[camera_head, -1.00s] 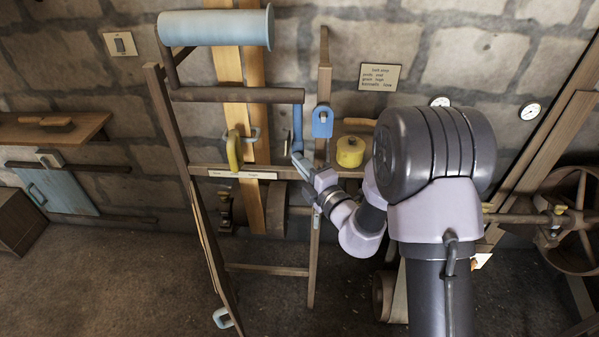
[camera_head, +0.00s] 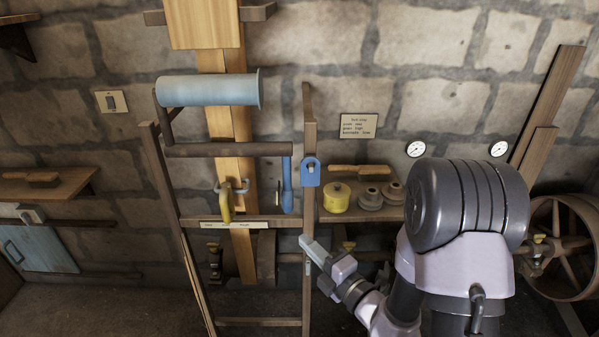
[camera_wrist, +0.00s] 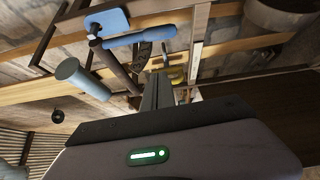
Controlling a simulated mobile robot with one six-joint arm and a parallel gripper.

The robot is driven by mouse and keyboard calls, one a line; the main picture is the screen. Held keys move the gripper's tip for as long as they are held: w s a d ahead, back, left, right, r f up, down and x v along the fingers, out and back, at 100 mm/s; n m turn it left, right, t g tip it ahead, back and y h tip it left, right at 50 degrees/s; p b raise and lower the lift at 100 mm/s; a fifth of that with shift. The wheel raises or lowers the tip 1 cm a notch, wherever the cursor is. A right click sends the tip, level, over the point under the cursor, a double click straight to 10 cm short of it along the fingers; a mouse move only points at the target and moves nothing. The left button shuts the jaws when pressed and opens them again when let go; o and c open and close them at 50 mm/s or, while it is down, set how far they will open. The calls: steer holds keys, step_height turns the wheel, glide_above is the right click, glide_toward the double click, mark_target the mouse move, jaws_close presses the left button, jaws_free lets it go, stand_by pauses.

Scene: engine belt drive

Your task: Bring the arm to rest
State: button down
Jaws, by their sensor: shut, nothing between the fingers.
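The arm reaches in from the right and is bent at the elbow. In the wrist view the gripper (camera_wrist: 158,90) points into the scene towards the frame. The blue roller (camera_head: 208,90) and the blue handle (camera_head: 287,186) are above and left of the gripper. I cannot tell whether the gripper touches the post.
A shelf (camera_head: 362,215) holds a yellow pot (camera_head: 336,197), two dark pulleys and a brush (camera_head: 360,172). A yellow hook (camera_head: 226,203) hangs on the frame (camera_head: 177,200). A spoked wheel (camera_head: 568,247) stands at the right. The floor (camera_head: 130,305) at the lower left looks clear.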

steer(key=s+a+r+n+g+y, duration=0.25)
steer(key=s+a+n+g, duration=0.2)
steer(key=n, duration=0.25)
steer(key=s+a+r+n+g+y+b, duration=0.1)
steer(key=s+a+r+n+g, duration=0.25)
steer(key=s+n, duration=0.3)
steer(key=s+a+r+n+g+y, duration=0.25)
steer(key=s+a+n+g, duration=0.2)
steer(key=n, duration=0.25)
steer(key=s+d+f+n+g+h+b, duration=0.1)
steer(key=s+d+f+n+h, duration=0.1)
steer(key=s+d+n+h, duration=0.3)
steer(key=s+d+f+n+g+h, duration=0.1)
steer(key=s+n+h, duration=0.2)
steer(key=s+n, duration=0.4)
steer(key=w+d+r+n+t+h, duration=0.1)
steer(key=d+n+t+h, duration=0.4)
steer(key=d+n, duration=0.5)
steer(key=shift+w+d+r+h+b, duration=0.4)
steer(key=shift+d+h, duration=0.2)
steer(key=shift+d, duration=0.35)
steer(key=shift+s, duration=0.1)
